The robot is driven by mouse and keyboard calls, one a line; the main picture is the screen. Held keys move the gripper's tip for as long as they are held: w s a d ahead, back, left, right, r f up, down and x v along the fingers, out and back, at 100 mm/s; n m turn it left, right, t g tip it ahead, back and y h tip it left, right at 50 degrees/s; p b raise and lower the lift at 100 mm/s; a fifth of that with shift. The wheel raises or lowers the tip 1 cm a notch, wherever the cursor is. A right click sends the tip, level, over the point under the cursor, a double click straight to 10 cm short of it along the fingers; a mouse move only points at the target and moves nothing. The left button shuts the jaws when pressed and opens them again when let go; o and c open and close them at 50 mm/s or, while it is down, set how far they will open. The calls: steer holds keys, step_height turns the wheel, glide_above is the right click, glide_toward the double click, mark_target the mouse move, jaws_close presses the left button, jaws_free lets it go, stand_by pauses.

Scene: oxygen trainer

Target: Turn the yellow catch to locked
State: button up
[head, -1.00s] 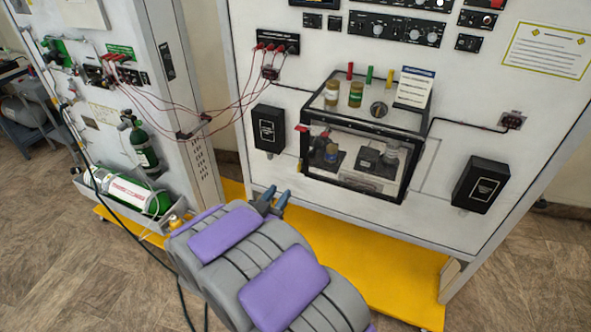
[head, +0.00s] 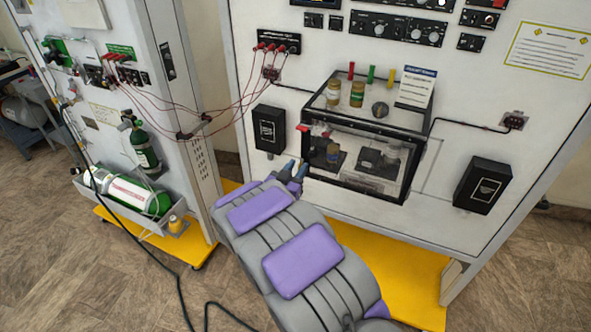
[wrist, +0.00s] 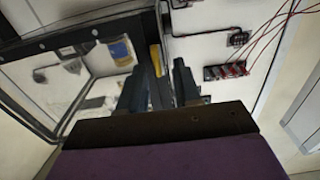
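A yellow piece (wrist: 155,58), which looks like the catch, shows in the wrist view at the edge of the clear box, partly hidden behind a finger. I cannot tell its locked or unlocked position. I cannot make out the catch in the head view. The clear dark-framed box (head: 420,130) is mounted on the white panel. My gripper (head: 297,166) is at the box's lower left side. I cannot tell whether a finger touches the yellow piece.
A red piece (head: 304,128) sits at the box's upper left edge. A black wall box (head: 269,129) is left of my gripper, another (head: 482,186) far right. Red cables (head: 228,108) hang at upper left. A yellow base (head: 400,270) lies below the panel.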

steer(key=shift+c, duration=0.2)
jaws_close()
steer(key=shift+m+b, duration=0.3)
steer(key=shift+b, duration=0.1)
steer(key=shift+s+d+f+m+b, duration=0.15)
steer(key=shift+d+f+m+b, duration=0.15)
steer(key=shift+m+b, duration=2.25)
steer(key=shift+s+d+f+m+b, duration=0.1)
steer(key=shift+d+f+m+b, duration=0.25)
steer(key=shift+m+b, duration=2.2)
steer(key=shift+s+d+f+m+b, duration=0.15)
steer(key=shift+f+m+b, duration=0.3)
steer(key=shift+m+b, duration=2.1)
steer(key=shift+f+m+p, duration=0.1)
steer(key=shift+m+p, duration=0.85)
steer(key=shift+m, duration=0.2)
